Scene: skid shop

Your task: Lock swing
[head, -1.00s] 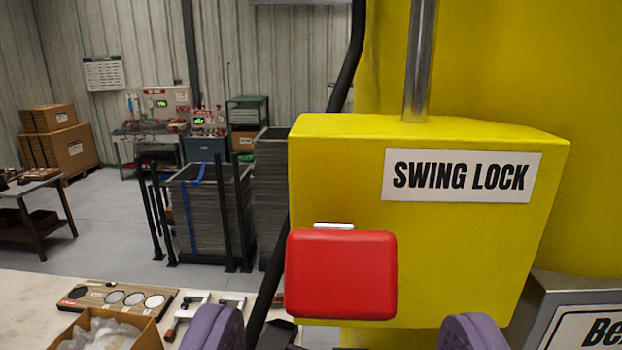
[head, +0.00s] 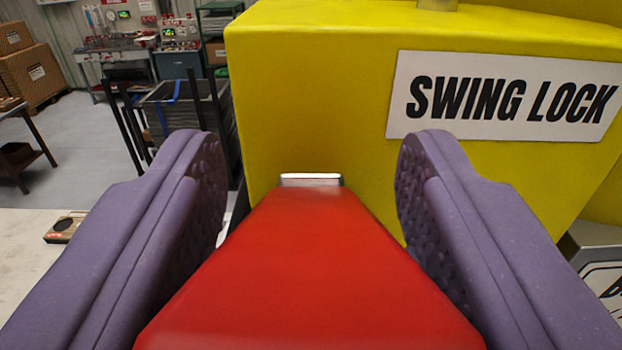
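The swing lock is a yellow box (head: 310,95) with a white "SWING LOCK" label (head: 505,97) on its front face. A red block-shaped handle (head: 310,270) sticks out from the box toward me, with a small bright metal piece (head: 311,180) showing at its far end where it meets the box. My gripper (head: 312,165) is open, its two purple ridged fingers on either side of the red handle. Gaps show between the handle and both fingertips; lower down, the fingers' inner sides are partly hidden by the handle.
A pale bench top (head: 30,255) lies at the lower left with a dark-marked board (head: 62,228) on it. Behind stand dark posts around a stack (head: 180,110), cardboard boxes (head: 32,65) and a far workbench. A framed sign (head: 600,270) is at the lower right.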

